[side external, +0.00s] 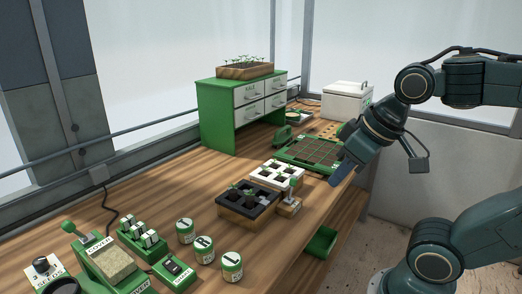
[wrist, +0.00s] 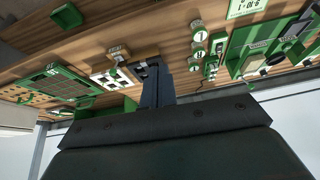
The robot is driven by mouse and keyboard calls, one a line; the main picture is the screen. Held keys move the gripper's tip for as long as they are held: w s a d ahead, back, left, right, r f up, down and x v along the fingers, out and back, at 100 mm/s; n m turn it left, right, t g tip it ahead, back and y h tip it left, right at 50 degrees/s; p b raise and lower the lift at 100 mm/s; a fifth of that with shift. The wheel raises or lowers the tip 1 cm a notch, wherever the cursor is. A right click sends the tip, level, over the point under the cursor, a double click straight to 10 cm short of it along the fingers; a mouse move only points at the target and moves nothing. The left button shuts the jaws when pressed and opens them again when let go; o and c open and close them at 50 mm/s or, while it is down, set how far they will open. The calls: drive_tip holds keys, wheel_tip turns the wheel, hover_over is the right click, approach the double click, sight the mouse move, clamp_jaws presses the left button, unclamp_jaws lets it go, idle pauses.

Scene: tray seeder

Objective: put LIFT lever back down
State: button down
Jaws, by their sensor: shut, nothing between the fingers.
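A small lever with a green knob (side external: 294,183) stands roughly upright on a wooden block (side external: 290,207) beside the black seedling tray (side external: 246,207). Its label is too small to read for certain, but it looks like the LIFT lever. The wrist view shows what seems to be the same green knob (wrist: 113,71) left of my fingers. My gripper (side external: 338,178) is shut and empty, tilted down at the right of the lever, apart from it. In the wrist view the shut fingers (wrist: 153,78) cross in front of the bench and hide part of it.
A white tray (side external: 278,174) and a green gridded tray (side external: 312,152) lie behind the lever. Round green jars (side external: 204,249) and the COVER device (side external: 104,259) stand front left. The green drawer cabinet (side external: 216,116) is at the back. Bare bench lies left of the trays.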

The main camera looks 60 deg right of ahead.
drive_tip(key=w+d+m+g, duration=0.3)
drive_tip(key=w+d+m, duration=0.7)
drive_tip(key=w, duration=0.4)
drive_tip(key=w+d+f+m, duration=0.2)
drive_tip(key=d+f, duration=0.1)
drive_tip(key=d, duration=0.3)
drive_tip(key=w+d+f+m+g, duration=0.1)
drive_tip(key=w+d+f+m, duration=0.1)
drive_tip(key=d, duration=0.3)
drive_tip(key=w+d+f+m+g, duration=0.1)
drive_tip(key=d+f+m, duration=0.2)
drive_tip(key=d, duration=0.3)
drive_tip(key=shift+w+d+f+y, duration=0.3)
drive_tip(key=shift+w+f+y, duration=0.1)
drive_tip(key=shift+f, duration=0.35)
drive_tip(key=shift+f, duration=0.15)
